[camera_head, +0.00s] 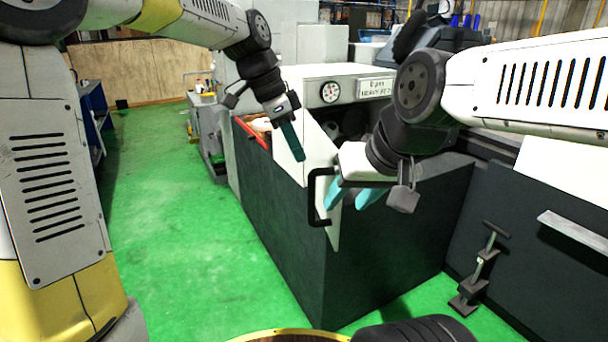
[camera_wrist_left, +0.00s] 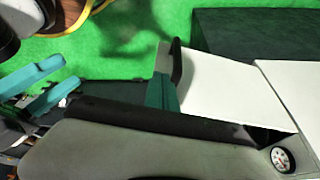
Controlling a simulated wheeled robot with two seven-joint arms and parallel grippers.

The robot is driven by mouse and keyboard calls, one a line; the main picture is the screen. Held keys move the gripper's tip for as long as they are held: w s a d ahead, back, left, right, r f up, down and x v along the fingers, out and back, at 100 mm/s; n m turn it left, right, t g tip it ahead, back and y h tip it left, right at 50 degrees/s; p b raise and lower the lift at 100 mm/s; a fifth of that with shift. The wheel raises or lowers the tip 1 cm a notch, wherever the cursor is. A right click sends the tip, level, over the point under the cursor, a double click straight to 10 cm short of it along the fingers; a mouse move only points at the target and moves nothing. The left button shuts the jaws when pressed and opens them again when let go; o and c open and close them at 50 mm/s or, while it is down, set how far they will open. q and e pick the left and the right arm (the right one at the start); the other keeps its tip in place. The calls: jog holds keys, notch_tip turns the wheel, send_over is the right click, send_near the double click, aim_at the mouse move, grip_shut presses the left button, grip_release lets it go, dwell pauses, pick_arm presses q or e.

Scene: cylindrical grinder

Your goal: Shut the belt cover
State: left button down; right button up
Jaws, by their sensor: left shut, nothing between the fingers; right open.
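The belt cover (camera_head: 289,153) is a white panel with a black bar handle (camera_head: 313,200). It stands swung out at an angle from the white machine housing, leaving a dark gap behind it. The cover (camera_wrist_left: 232,92) and handle (camera_wrist_left: 177,62) also show in the left wrist view. My left gripper (camera_head: 292,142) is shut and empty, its teal fingers at the cover's upper part; contact is unclear. My right gripper (camera_head: 353,196) is open, its teal fingers just right of the handle by the cover's outer edge. It also shows in the left wrist view (camera_wrist_left: 40,88).
The housing carries a round gauge (camera_head: 330,92) and a label plate (camera_head: 376,87). A dark machine base (camera_head: 290,225) stands below. A lever pedestal (camera_head: 478,275) stands at the right. The green floor (camera_head: 190,240) at left is open.

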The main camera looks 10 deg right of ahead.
aim_at(312, 183)
pick_arm(q)
jog(key=x, duration=0.9)
jog(key=shift+f, duration=0.25)
jog(key=d, duration=0.4)
jog(key=shift+w+d+f, duration=0.1)
jog(key=shift+w+f, duration=0.05)
jog(key=shift+d, duration=0.15)
